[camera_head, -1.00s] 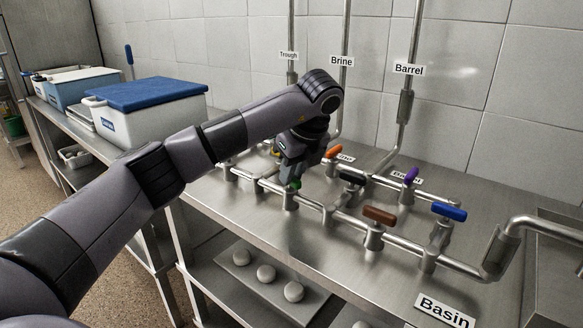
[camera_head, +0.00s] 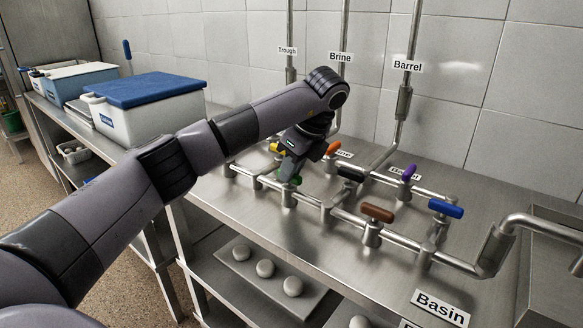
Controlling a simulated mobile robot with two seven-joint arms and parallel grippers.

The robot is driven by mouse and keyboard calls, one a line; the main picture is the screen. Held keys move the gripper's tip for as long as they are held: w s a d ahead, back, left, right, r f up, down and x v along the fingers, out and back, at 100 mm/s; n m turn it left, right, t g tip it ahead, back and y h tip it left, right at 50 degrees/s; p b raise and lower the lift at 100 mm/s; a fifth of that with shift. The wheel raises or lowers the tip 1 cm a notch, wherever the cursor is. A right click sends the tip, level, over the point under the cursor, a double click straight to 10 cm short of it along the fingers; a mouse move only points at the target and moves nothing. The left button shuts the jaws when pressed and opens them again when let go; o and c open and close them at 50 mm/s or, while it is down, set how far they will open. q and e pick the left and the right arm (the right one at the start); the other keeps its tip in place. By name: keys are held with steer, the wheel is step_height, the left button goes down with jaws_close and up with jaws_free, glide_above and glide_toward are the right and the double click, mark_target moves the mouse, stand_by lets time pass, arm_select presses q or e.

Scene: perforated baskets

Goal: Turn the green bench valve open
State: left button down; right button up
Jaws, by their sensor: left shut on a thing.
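The green valve handle (camera_head: 296,180) is on the front pipe of the steel bench, mostly hidden by my left gripper, with small green parts showing beside the jaws. My left gripper (camera_head: 289,174) points down at it from behind and is shut on it. Neighbouring valve handles are a dark one (camera_head: 351,173) and a brown one (camera_head: 377,212) to the right, and an orange one (camera_head: 332,149) and a yellow one (camera_head: 275,147) behind. My right gripper is not in view.
A blue handle (camera_head: 445,208) and a purple handle (camera_head: 409,172) are further right. A white bin with a blue lid (camera_head: 150,90) stands left. Upright pipes rise at the wall, and a Basin label (camera_head: 440,308) lies front right.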

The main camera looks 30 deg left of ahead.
mark_target(299, 176)
arm_select(q)
steer(key=c, duration=1.1)
jaws_free()
steer(key=shift+r, duration=0.1)
steer(key=shift+o, duration=0.2)
steer(key=shift+d+r, duration=0.1)
steer(key=shift+r, duration=0.2)
steer(key=p+v, duration=0.1)
steer(key=v, duration=0.4)
steer(key=shift+p, duration=0.4)
steer(key=shift+v, duration=0.75)
steer(key=shift+f, duration=0.1)
